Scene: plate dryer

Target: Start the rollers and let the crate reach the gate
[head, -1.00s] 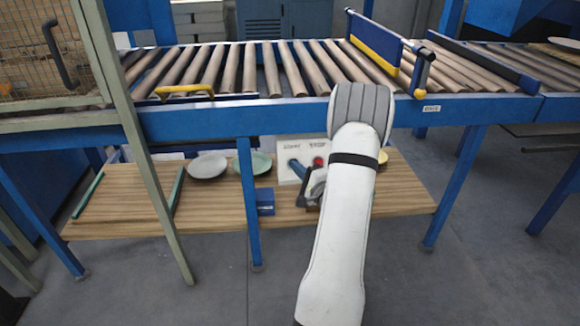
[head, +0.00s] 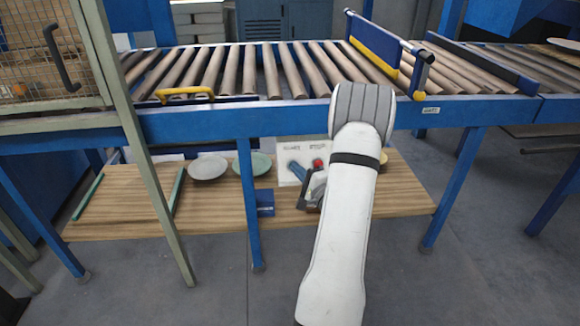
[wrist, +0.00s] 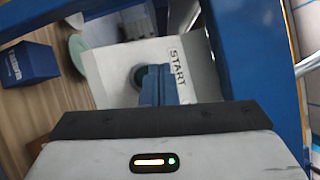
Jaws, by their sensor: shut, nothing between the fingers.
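The white control box (head: 286,172) stands on the wooden shelf under the conveyor, with a red button (head: 318,163) on its right half. The wrist view shows its START label (wrist: 178,68) and a dark round button (wrist: 138,76) beside it. My gripper (head: 296,168) is shut and empty, its blue fingertips (wrist: 155,84) at that button and partly covering it. I cannot tell whether they touch it. The rollers (head: 230,70) are bare in the visible stretch. The blue gate panel (head: 374,44) with a yellow lower edge stands across them. I see no crate.
A wire-mesh cage (head: 40,45) stands at left, its post in front of the conveyor. A blue leg (head: 250,205) rises left of the control box. Plates (head: 208,167) and a small blue box (head: 265,202) sit on the shelf (head: 120,215). A yellow handle (head: 185,92) lies along the conveyor's near edge.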

